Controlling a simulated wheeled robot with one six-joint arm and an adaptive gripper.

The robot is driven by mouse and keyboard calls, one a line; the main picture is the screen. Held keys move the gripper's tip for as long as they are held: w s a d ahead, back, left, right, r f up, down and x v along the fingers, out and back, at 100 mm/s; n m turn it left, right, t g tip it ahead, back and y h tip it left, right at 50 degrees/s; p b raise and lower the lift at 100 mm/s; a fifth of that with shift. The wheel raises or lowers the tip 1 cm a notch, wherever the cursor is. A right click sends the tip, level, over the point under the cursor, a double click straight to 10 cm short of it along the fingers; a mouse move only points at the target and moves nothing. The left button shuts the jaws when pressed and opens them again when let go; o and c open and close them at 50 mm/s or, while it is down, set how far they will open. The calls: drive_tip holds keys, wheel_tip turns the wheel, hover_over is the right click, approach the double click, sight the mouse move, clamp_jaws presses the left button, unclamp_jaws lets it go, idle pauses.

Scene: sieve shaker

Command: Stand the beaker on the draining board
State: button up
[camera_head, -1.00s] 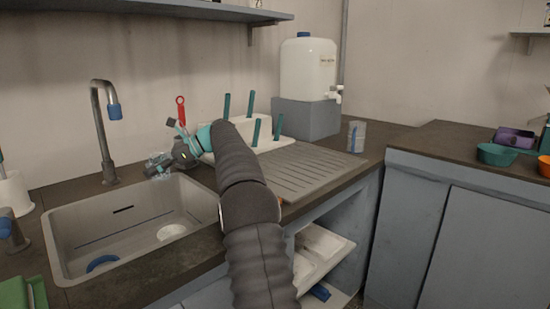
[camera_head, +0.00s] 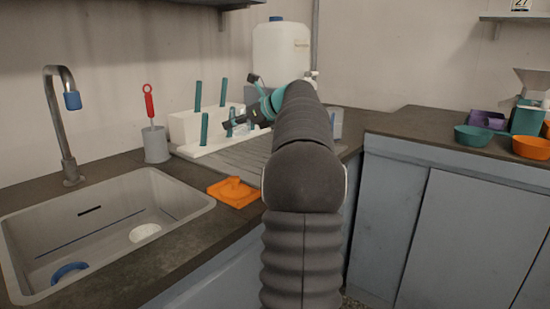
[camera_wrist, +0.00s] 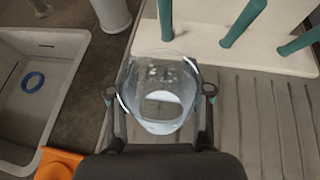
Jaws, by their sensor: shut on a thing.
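My gripper (camera_wrist: 160,98) is shut on a clear glass beaker (camera_wrist: 162,75), with one finger on each side of it. In the wrist view the beaker is over the left edge of the grooved grey draining board (camera_wrist: 285,130); whether it touches the board cannot be told. In the head view my gripper (camera_head: 240,122) is above the back part of the draining board (camera_head: 232,158), in front of the white peg rack. My arm hides the board's right side, and the beaker is hard to make out there.
The white rack (camera_head: 205,150) with several teal pegs (camera_head: 204,128) stands along the board's back. A grey pot (camera_head: 156,145) with a red-handled brush is at its left. An orange object (camera_head: 233,191) lies by its front left corner. The sink (camera_head: 150,190) is further left.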

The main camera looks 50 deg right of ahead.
drive_tip(key=s+d+r+m+h+b, duration=0.1)
drive_tip(key=s+d+m+h, duration=0.25)
drive_tip(key=s+d, duration=0.35)
drive_tip(key=s+d+r+m+h, duration=0.25)
drive_tip(key=s+d+h, duration=0.2)
drive_tip(key=s, duration=0.55)
drive_tip(key=shift+y, duration=0.3)
drive_tip(key=w+a+f, duration=0.1)
drive_tip(key=w+f, duration=0.1)
drive_tip(key=w, duration=0.1)
drive_tip(key=w+a+f+b, duration=0.1)
drive_tip(key=w+a+f, duration=0.1)
drive_tip(key=w+f, duration=0.1)
drive_tip(key=w+a+f, duration=0.2)
drive_tip(key=w, duration=0.1)
drive_tip(key=shift+w+a+f+b, duration=0.15)
drive_tip(key=shift+w+f+b, duration=0.1)
drive_tip(key=shift+w+b, duration=0.15)
drive_tip(key=shift+m, duration=0.3)
drive_tip(key=shift+f+b, duration=0.7)
drive_tip(key=shift+f, duration=1.3)
drive_tip(key=shift+f, duration=0.15)
drive_tip(key=o, duration=1.3)
